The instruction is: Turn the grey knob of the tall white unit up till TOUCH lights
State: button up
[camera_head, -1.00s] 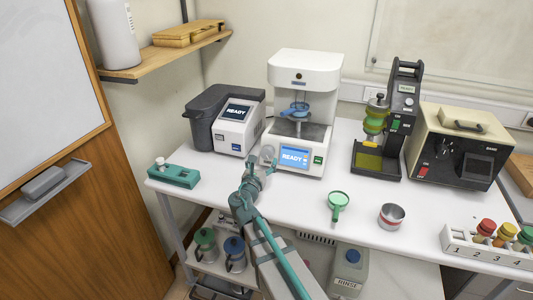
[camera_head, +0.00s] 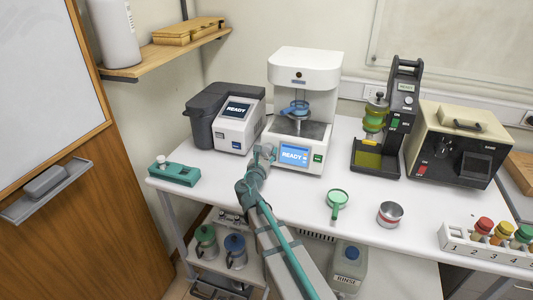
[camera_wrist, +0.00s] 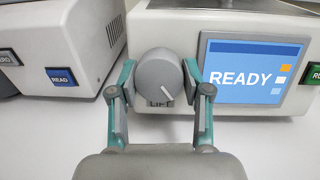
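The tall white unit (camera_head: 303,85) stands at the back of the white bench, with a blue screen (camera_head: 295,155) reading READY. In the wrist view its grey knob (camera_wrist: 160,72) sits left of the screen, above a LIFT label (camera_wrist: 160,104) partly covered by the knob. The knob's white pointer line slants to the lower right. My gripper (camera_wrist: 159,66) has its fingers apart, one on each side of the knob; firm contact does not show. In the head view my gripper (camera_head: 264,153) is at the unit's lower front left. No TOUCH light shows.
A grey and white device (camera_head: 232,125), also reading READY, stands close on the left. A green button (camera_head: 318,158) is right of the screen. A green strainer-like cup (camera_head: 337,198) and a metal cup (camera_head: 390,214) stand on the bench at right.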

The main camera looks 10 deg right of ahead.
jog(key=shift+c, duration=1.2)
jog(key=m+b, duration=0.2)
jog(key=b, duration=0.1)
jog(key=shift+f+h, duration=0.25)
jog(key=shift+h, duration=0.05)
jog(key=shift+r+m+g+b, duration=0.3)
jog(key=shift+m+b, duration=0.35)
jog(key=shift+m, duration=0.35)
jog(key=o, duration=1.2)
jog(key=v, duration=1.2)
jog(key=shift+a+f, duration=0.2)
jog(key=shift+w, duration=0.1)
